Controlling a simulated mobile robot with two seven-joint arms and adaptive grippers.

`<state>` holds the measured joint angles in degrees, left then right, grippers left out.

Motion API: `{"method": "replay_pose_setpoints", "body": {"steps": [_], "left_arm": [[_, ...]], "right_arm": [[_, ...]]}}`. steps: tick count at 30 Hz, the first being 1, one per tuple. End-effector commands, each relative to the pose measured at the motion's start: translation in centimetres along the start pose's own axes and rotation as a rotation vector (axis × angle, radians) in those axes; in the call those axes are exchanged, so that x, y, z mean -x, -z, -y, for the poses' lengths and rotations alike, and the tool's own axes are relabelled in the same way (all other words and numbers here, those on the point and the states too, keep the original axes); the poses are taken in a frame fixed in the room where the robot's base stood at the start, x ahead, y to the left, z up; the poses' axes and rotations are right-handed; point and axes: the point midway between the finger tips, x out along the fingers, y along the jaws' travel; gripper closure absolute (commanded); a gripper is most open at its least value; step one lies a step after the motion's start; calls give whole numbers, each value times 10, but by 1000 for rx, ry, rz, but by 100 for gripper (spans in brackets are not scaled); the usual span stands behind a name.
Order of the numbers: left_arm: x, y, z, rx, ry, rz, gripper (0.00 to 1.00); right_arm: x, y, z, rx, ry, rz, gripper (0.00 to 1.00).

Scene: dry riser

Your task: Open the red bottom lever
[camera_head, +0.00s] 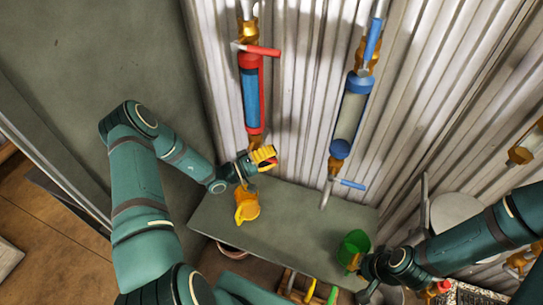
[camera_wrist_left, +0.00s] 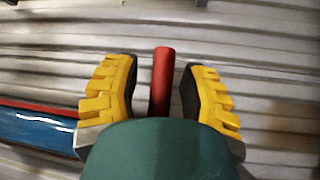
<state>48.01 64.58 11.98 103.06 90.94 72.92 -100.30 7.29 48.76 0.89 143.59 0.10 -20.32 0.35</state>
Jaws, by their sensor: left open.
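The red bottom lever (camera_wrist_left: 162,80) shows in the left wrist view as a red bar between the two yellow fingers of my left gripper (camera_wrist_left: 160,68). The fingers are open, with a gap on each side of the bar. In the head view my left gripper (camera_head: 263,156) is at the lower end of the red-framed blue cylinder (camera_head: 251,92) and hides most of the bottom lever. My right gripper (camera_head: 354,262) is beside the green cup (camera_head: 355,241); its fingers are too small and partly hidden to read.
A red top lever (camera_head: 262,49) sits above the red-framed cylinder. A blue-capped cylinder (camera_head: 350,115) with a lower blue lever (camera_head: 352,184) is to the right on the corrugated wall. An orange jug (camera_head: 246,205) stands on the grey table (camera_head: 290,215), close below my left gripper.

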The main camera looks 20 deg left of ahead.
Motion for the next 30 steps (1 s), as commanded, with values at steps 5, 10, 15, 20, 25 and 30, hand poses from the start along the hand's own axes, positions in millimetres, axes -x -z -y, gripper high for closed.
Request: {"method": "replay_pose_setpoints", "body": {"steps": [5,10,15,20,25,30], "left_arm": [[0,0,0,0,0,0,100],[0,0,0,1,-1,0,100],[0,0,-1,16,-17,-5,100],[1,1,-6,62,-62,-19,100],[1,4,-15,146,-146,-43,100],[2,8,-27,255,-255,-74,100]], "right_arm": [[0,0,0,0,0,0,100],[0,0,0,0,0,0,100],[-1,0,0,0,0,0,100],[-3,-1,-1,1,0,2,100],[-7,-3,-2,2,1,5,100],[-8,-4,-3,2,1,8,100]]}}
